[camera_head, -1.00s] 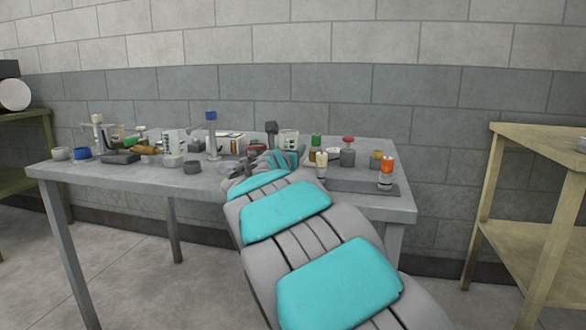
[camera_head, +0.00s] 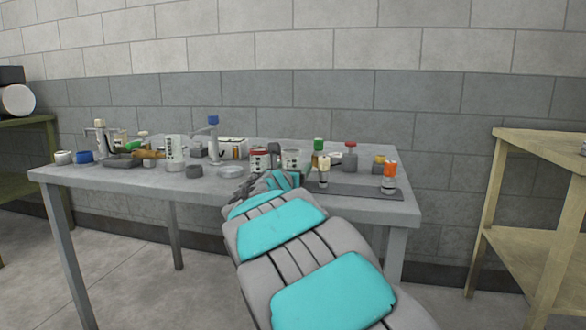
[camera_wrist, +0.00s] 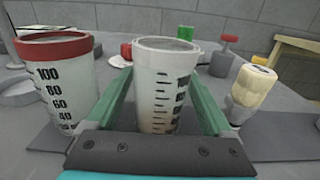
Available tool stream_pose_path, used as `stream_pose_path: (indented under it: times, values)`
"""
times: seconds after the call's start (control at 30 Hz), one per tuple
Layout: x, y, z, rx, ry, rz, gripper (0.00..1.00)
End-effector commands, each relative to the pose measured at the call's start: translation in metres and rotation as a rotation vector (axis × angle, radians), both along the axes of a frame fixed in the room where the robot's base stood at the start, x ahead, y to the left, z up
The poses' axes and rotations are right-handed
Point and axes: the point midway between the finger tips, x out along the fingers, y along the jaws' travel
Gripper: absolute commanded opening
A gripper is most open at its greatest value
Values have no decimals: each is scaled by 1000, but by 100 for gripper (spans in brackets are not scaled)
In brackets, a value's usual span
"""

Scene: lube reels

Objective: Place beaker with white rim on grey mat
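The beaker with the white rim (camera_head: 291,158) is clear with dark markings. In the wrist view the beaker (camera_wrist: 165,85) stands upright between the two green fingers of my gripper (camera_wrist: 163,100), which press against its sides. My gripper also shows in the head view (camera_head: 285,179), near the table's front right. The grey mat (camera_head: 352,191) lies at the front right of the table, right of my gripper; part of it shows in the wrist view (camera_wrist: 285,130). The beaker's base is partly hidden, so I cannot tell whether it touches anything.
A red-rimmed beaker (camera_wrist: 60,85) is close on the left. A cream-capped bottle (camera_head: 323,170) is close on the right, by the mat's left part. An orange-capped bottle (camera_head: 389,176) stands on the mat's right part. Bare mat lies between them.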

Motion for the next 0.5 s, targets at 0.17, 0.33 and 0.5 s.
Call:
stream_pose_path:
  times: [0.17,0.33,0.5]
  values:
    - [0,0,0,0,0,0,87]
    - [0,1,5,0,1,1,87]
    - [-20,7,3,-4,0,0,87]
